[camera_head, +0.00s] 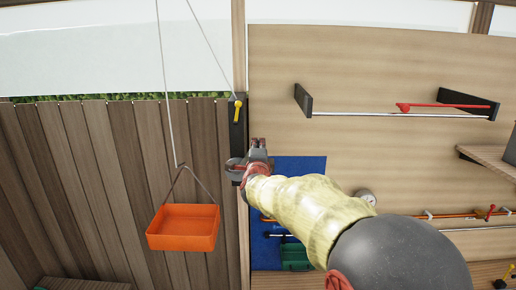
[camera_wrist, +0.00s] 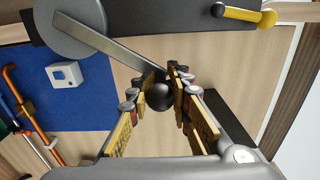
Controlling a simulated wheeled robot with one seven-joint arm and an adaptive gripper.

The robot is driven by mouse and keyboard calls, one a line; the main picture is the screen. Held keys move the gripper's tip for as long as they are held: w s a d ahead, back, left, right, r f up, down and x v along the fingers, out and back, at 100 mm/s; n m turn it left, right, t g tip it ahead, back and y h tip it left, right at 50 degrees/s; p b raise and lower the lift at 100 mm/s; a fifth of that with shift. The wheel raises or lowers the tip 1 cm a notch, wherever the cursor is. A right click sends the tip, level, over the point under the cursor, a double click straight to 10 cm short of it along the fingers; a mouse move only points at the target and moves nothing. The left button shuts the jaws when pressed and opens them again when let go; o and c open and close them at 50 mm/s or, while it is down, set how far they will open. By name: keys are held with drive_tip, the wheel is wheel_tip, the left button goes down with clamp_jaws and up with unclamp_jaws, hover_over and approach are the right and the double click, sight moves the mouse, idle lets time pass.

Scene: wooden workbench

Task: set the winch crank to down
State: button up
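The winch crank has a grey round disc (camera_wrist: 72,22) and a flat metal arm (camera_wrist: 115,52) ending in a black ball knob (camera_wrist: 159,97). My gripper (camera_wrist: 165,78) has its fingers closed around the knob, one on each side, seemingly touching it. In the head view the winch (camera_head: 235,164) sits on a dark upright board, and my gripper (camera_head: 259,143) is at its upper right, so the crank arm points up and right. My gripper and arm hide part of the winch there.
An orange tray (camera_head: 183,228) hangs on a line left of the winch. A yellow lever (camera_head: 238,109) is above the winch. A blue panel (camera_head: 300,163) is right of it, partly behind my arm. A rail with a red handle (camera_head: 404,107) is at upper right.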

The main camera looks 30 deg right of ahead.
drive_tip(key=shift+o, duration=1.2)
drive_tip(key=shift+a, duration=0.15)
drive_tip(key=shift+o, duration=0.2)
drive_tip(key=shift+s, duration=0.1)
drive_tip(key=v, duration=1.1)
drive_tip(key=shift+s+a, duration=0.2)
drive_tip(key=shift+s, duration=0.15)
